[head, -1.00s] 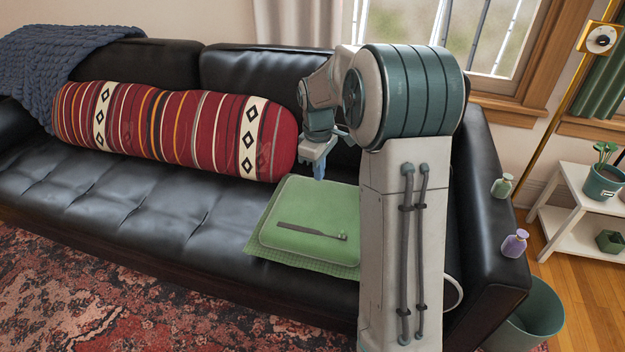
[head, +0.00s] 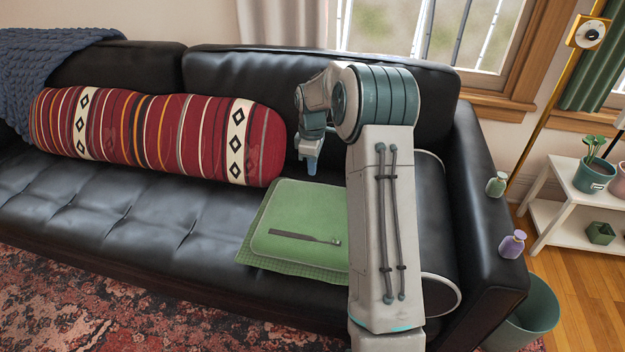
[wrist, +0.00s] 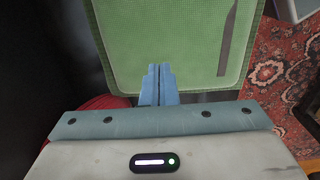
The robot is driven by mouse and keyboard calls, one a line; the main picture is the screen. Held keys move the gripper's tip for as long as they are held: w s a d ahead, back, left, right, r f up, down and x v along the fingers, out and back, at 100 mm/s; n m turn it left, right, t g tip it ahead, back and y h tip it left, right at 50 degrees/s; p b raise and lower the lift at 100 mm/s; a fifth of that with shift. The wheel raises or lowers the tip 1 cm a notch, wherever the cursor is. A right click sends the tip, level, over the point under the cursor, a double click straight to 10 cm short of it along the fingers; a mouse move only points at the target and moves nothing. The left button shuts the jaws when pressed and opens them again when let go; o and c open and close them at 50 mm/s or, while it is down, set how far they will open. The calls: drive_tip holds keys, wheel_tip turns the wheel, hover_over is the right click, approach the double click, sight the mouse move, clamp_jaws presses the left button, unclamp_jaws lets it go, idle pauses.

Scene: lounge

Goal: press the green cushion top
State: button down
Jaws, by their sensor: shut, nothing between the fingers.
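My arm hides the cushion's right part in the head view.
A red striped bolster (head: 165,135) lies against the sofa back to the left. A dark cylindrical bolster (head: 435,230) is right of my arm. Green (head: 497,184) and purple (head: 513,244) bottles stand on the right armrest. The seat (head: 120,210) left of the cushion is clear.

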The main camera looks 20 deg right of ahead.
sight(313, 205)
wheel_tip(313, 205, down, 12)
drive_tip(key=b, duration=0.3)
drive_tip(key=shift+f+b, duration=0.15)
drive_tip(key=shift+b, duration=0.25)
drive_tip(key=shift+f, duration=0.3)
drive_tip(key=shift+s+f+b, duration=0.1)
drive_tip(key=shift+f+b, duration=0.25)
drive_tip(key=shift+f, duration=1.45)
wheel_tip(313, 205, up, 14)
drive_tip(key=p, duration=0.6)
drive_tip(key=shift+r, duration=0.25)
